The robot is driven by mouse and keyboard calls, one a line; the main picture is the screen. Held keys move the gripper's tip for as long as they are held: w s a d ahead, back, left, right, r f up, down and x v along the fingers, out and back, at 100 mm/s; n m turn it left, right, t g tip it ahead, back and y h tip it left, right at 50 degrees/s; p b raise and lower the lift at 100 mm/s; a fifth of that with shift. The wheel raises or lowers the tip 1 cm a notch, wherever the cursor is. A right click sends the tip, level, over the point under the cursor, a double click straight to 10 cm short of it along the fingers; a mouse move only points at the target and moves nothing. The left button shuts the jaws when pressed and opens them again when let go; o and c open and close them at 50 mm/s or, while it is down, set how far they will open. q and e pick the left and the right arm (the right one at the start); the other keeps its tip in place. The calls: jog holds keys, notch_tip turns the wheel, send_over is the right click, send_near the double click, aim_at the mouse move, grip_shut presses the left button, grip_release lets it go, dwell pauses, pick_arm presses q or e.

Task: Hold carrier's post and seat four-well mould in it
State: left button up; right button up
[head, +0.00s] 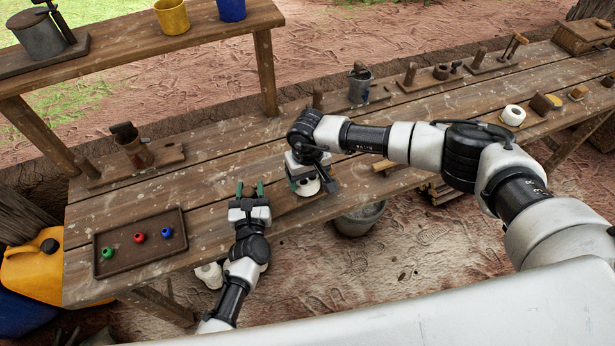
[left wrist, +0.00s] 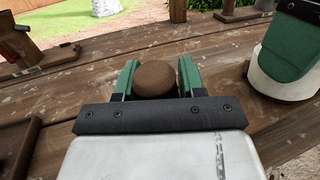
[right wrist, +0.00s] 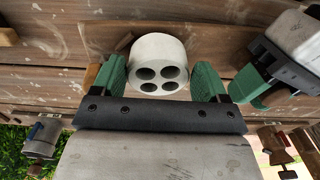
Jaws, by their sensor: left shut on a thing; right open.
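The post (left wrist: 155,80), with a rounded brown top, stands between my left gripper's green fingers in the left wrist view. My left gripper (head: 250,188) is shut on it near the table's front edge. The carrier's base is hidden. The four-well mould (right wrist: 159,66) is a white cylinder with four dark wells, between my right gripper's fingers (right wrist: 168,80). That gripper is open, with the mould apparently not squeezed. The mould also shows below the right gripper in the head view (head: 308,187) and at the right in the left wrist view (left wrist: 275,84). Whether it touches the carrier is unclear.
A dark tray (head: 108,272) with green, red and blue small pieces lies at the left. Wooden stands and a grey metal can (head: 360,85) line the table's back. A bucket (head: 360,217) stands below the front edge.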

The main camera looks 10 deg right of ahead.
pick_arm(q)
jog(key=shift+s+a+f, duration=0.2)
jog(key=shift+a+f, duration=0.4)
jog(key=shift+f, duration=0.05)
pick_arm(e)
jog(key=shift+w+d+r, duration=0.15)
jog(key=shift+w+d, duration=0.25)
jog(key=shift+d, duration=0.2)
pick_arm(q)
jog(key=o, duration=1.1)
pick_arm(e)
jog(key=shift+o, duration=0.7)
